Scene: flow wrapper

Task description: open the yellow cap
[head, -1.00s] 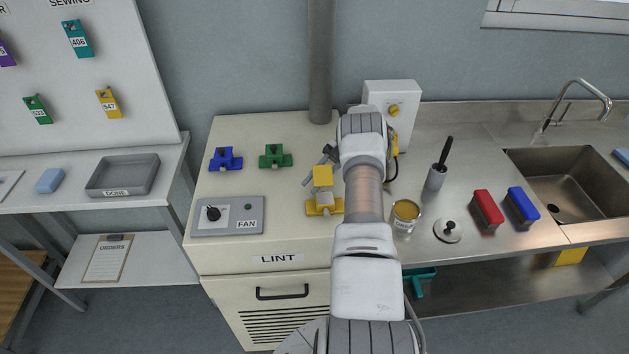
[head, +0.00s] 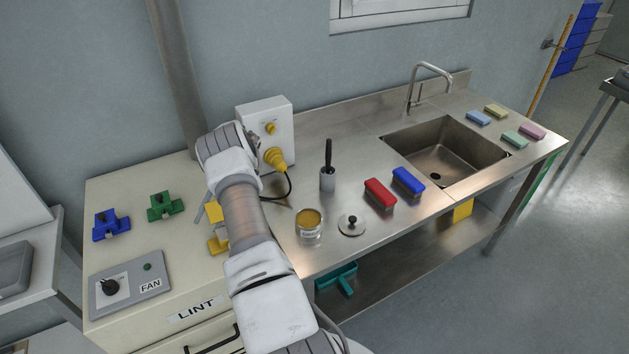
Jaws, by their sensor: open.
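The yellow fitting (head: 217,245) sits on the cream LINT machine top, partly hidden behind my arm. Its square yellow cap (head: 213,211) shows as a raised flap above the base, apart from the closed-looking blue fitting (head: 111,224) and green fitting (head: 165,206) to its left. My gripper (head: 202,211) is mostly hidden behind my wrist. A grey finger shows just left of the yellow cap. It is open, and I see nothing held in it. I cannot tell whether it touches the cap.
A white box (head: 262,122) with a yellow plug (head: 275,158) and cable stands behind my arm.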

